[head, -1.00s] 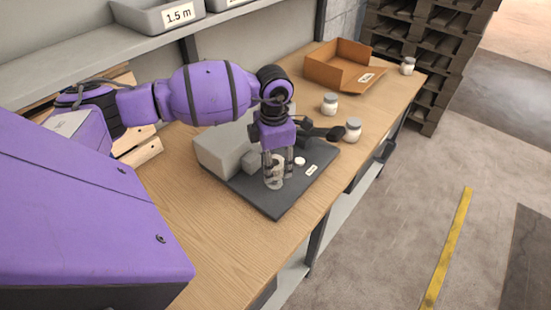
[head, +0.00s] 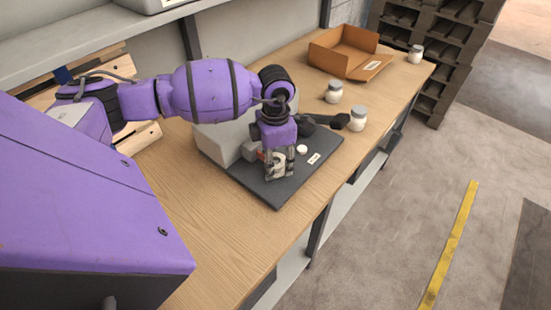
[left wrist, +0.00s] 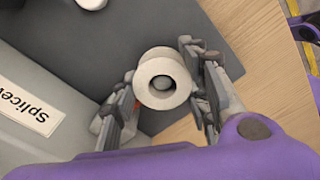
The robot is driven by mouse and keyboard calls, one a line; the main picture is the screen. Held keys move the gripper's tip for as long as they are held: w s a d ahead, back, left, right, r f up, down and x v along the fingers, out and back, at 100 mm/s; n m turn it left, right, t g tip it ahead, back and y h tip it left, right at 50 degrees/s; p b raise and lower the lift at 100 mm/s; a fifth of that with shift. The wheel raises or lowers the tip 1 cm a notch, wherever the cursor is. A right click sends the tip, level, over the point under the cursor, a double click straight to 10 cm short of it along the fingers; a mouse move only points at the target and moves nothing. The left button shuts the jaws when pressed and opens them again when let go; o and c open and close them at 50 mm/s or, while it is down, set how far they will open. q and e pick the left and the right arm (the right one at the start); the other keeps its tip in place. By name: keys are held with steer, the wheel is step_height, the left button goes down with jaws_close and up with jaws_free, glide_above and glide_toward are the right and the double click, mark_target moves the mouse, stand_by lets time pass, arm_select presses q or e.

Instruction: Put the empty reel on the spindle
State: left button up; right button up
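The empty reel (left wrist: 163,98) is pale, with round flanges and a centre hole. In the head view the reel (head: 279,160) is partly hidden between my left gripper's fingers. My left gripper (head: 280,174) points down over the dark base plate, its fingers closed in on both sides of the reel. In the left wrist view the left gripper (left wrist: 160,75) has a finger against each side of it. A grey rounded tip, apparently the spindle (left wrist: 161,82), shows inside the hole. I cannot tell how far down the reel sits.
A grey splicer (head: 222,138) stands on the dark plate (head: 279,193), left of the gripper. A small white disc (head: 302,150) lies right of it. Lidded jars (head: 357,119) and an open cardboard box (head: 345,55) stand farther along the bench. The near bench top is clear.

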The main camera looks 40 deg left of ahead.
arm_select(q)
steer(key=o, duration=0.4)
step_height(320, 180, up, 12)
steer(key=shift+r, duration=0.1)
stand_by(0.4)
stand_by(0.6)
